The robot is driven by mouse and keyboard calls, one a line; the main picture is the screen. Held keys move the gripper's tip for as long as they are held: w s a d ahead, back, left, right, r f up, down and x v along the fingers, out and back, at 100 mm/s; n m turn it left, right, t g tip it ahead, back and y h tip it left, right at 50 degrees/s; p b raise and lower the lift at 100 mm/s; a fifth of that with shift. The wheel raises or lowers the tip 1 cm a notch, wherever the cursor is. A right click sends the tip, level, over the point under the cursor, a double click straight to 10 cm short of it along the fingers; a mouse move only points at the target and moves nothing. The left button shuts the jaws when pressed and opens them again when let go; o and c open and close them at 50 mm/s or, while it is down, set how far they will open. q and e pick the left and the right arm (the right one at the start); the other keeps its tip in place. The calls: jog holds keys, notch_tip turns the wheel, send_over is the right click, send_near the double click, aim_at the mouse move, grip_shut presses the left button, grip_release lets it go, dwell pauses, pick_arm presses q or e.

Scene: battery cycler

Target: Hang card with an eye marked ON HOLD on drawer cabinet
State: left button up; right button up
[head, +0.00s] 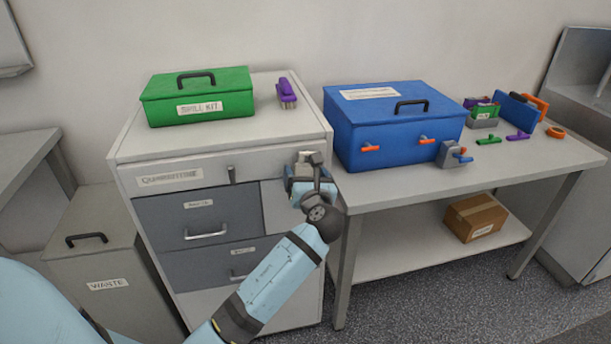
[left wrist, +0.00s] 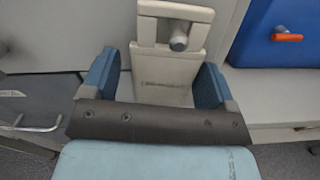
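The beige card (left wrist: 165,68) hangs upright at the right end of the drawer cabinet's (head: 285,133) top front. Its eye is at the top, and a grey peg (left wrist: 178,41) shows in the eye's opening. Faint, unreadable lettering is on its face. In the head view the card (head: 304,158) is mostly hidden by my left gripper (head: 308,183). In the left wrist view my left gripper's blue fingers (left wrist: 160,80) stand on both sides of the card. A gap shows at the left finger; contact at the right is unclear. My right gripper is not in view.
A waste bin (head: 105,262) stands at left.

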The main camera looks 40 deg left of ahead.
pick_arm(q)
jog(key=shift+o, duration=0.6)
